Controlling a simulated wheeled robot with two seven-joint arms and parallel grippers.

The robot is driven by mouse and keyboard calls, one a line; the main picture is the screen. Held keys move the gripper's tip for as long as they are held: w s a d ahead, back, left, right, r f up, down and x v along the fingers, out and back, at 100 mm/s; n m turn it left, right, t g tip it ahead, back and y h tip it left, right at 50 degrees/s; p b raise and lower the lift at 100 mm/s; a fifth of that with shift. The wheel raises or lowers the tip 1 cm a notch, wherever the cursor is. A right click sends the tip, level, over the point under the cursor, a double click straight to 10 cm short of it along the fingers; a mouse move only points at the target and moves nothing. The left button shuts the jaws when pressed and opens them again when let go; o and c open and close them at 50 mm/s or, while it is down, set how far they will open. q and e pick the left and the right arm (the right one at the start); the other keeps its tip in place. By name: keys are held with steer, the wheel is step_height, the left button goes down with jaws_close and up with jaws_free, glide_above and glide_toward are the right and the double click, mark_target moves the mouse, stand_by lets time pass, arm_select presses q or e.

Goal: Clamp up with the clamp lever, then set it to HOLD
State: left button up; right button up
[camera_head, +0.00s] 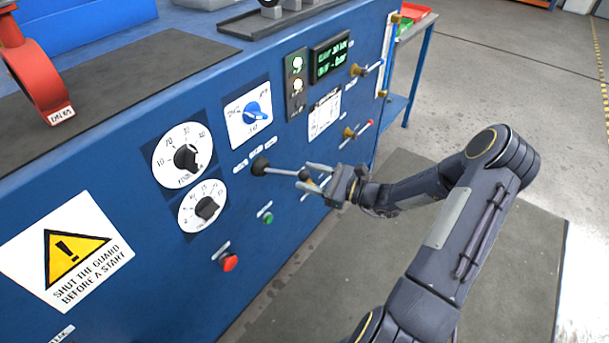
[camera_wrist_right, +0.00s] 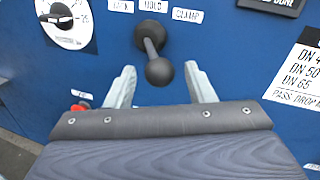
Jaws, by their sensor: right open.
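The clamp lever (camera_head: 284,171) is a metal rod on a dark round pivot, with a dark ball knob, sticking out of the blue panel. In the wrist view its knob (camera_wrist_right: 159,71) sits between the fingertips, with clear space on both sides. Small labels above the pivot include the HOLD label (camera_wrist_right: 153,4) in the middle and the CLAMP label (camera_wrist_right: 188,15) on the right. My right gripper (camera_head: 304,176) is open, its fingers on either side of the lever's knob end, not closed on it. My left gripper is out of view.
On the panel (camera_head: 110,165) are two white dials (camera_head: 183,155), a blue selector (camera_head: 252,112), a green button (camera_head: 267,217), a red button (camera_head: 229,262) and a lit display (camera_head: 331,58). Brass-ended handles (camera_head: 358,131) stick out right of the lever. A red valve (camera_head: 38,75) stands on top.

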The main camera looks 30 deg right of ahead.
steer(key=shift+x, duration=1)
steer(key=shift+c, duration=0.4)
jaws_close()
